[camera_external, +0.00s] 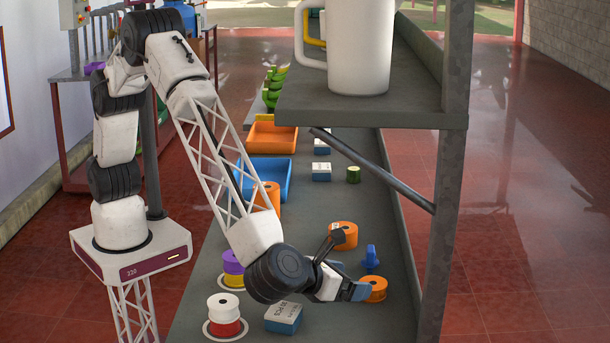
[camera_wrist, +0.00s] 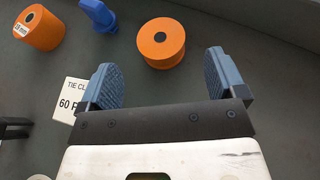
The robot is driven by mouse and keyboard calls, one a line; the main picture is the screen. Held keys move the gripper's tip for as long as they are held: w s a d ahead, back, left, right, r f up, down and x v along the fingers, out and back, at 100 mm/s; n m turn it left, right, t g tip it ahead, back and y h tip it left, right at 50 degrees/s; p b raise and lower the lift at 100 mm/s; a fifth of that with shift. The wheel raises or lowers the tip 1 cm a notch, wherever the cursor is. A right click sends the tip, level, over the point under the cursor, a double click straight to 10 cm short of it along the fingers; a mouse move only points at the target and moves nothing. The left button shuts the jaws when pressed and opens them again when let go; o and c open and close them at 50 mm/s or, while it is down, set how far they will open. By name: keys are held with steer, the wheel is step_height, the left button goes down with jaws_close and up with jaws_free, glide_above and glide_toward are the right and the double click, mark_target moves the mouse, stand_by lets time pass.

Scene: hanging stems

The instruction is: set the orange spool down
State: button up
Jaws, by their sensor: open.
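An orange spool (camera_external: 375,289) rests on the grey bench at my gripper. In the wrist view the orange spool (camera_wrist: 161,50) stands upright, its dark hole facing the camera, just ahead of and between the fingertips. There are gaps on both sides of it. My gripper (camera_external: 360,290) is open and low over the bench; its blue pads also show in the wrist view (camera_wrist: 160,62). A second orange spool (camera_external: 344,236) with a white label stands farther back; it also shows in the wrist view (camera_wrist: 40,30). A third, taller orange spool or stack (camera_external: 268,196) is farther along the bench.
A blue fitting (camera_external: 371,257) stands near the gripper. White-red (camera_external: 223,314) and purple-yellow (camera_external: 233,269) spool stacks sit on white rings. A blue-white box (camera_external: 283,317) is below my wrist. A raised shelf (camera_external: 400,109) with a white mug (camera_external: 358,50) and brace overhangs the bench.

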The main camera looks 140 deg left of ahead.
steer(key=shift+v, duration=2.1)
steer(key=shift+s, duration=0.1)
steer(key=s+a+r+n+g+h, duration=0.1)
steer(key=s+r+n+h, duration=0.15)
steer(key=s+r, duration=0.55)
steer(key=s+r+n+h, duration=0.2)
steer(key=s+r+n, duration=0.15)
steer(key=s, duration=0.85)
steer(key=s+a+r+n+g+h, duration=0.15)
steer(key=s+r+n, duration=0.3)
steer(key=s, duration=0.65)
steer(key=s+d+n+h, duration=0.2)
steer(key=s+n, duration=0.1)
steer(key=s, duration=0.8)
steer(key=s+d+n+t+h, duration=0.1)
steer(key=s+d+n+h, duration=0.1)
steer(key=s, duration=0.9)
steer(key=s+d+n+t+h, duration=0.1)
steer(key=s+d+n+h, duration=0.1)
steer(key=s, duration=0.9)
steer(key=shift+s+n+h, duration=0.4)
steer(key=shift+n+h, duration=0.4)
steer(key=shift+n, duration=0.45)
